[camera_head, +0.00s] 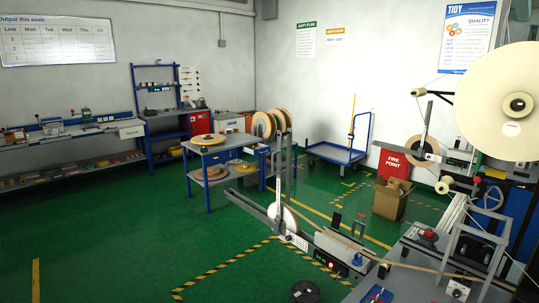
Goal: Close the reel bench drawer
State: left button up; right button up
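A blue-framed bench with a grey top (228,143) stands in the middle distance, with reels on its top and lower shelf. It looks like the reel bench. A small blue-and-white part (262,149) shows at its right end; I cannot tell whether this is the drawer or how far it is open. A white drawer-like box (132,131) sits under the right end of the long left workbench, and whether it is pulled out is unclear. Neither of my grippers is in view.
A tape machine with a large cream reel (510,100) fills the right side. Its long rail and plate (290,222) lie between me and the bench. A blue trolley (340,152) and cardboard box (391,198) stand beyond. Green floor (120,235) is clear at left.

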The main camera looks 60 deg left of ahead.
aim_at(267, 149)
jog(key=u, duration=2.2)
jog(key=i+j+u, duration=0.1)
jog(key=i+j, duration=0.35)
jog(key=i, duration=0.6)
jog(key=i+j+u, duration=0.1)
jog(key=i+j, duration=0.25)
jog(key=i, duration=0.65)
jog(key=i+j+u, duration=0.1)
jog(key=i+j, duration=0.2)
jog(key=i, duration=0.75)
jog(key=i+j+u, duration=0.1)
jog(key=i, duration=0.95)
jog(key=i+j+u, duration=0.1)
jog(key=i, duration=1)
jog(key=i+l, duration=0.15)
jog(key=i, duration=0.45)
jog(key=i+l, duration=0.15)
jog(key=i, duration=0.45)
jog(key=i+l, duration=0.15)
jog(key=l, duration=0.2)
jog(key=i+l+z, duration=0.15)
jog(key=l, duration=0.15)
jog(key=i+l, duration=0.2)
jog(key=l, duration=0.15)
jog(key=z, duration=0.05)
